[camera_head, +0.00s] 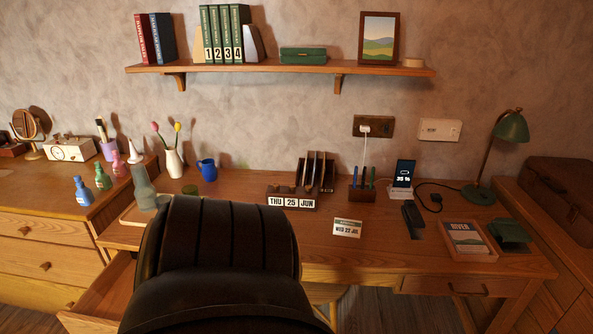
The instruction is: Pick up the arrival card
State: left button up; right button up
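Neither of my grippers is in view.
A large dark ribbed shape (215,265) fills the lower middle and hides part of the desk front. Behind the card are a date block (291,202), a letter rack (318,170) and a pen holder (361,193). A book tray (468,241) is right. A left drawer (105,293) stands open.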

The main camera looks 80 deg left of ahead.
aim_at(351, 228)
jog(key=u, duration=2.8)
jog(key=i, duration=0.55)
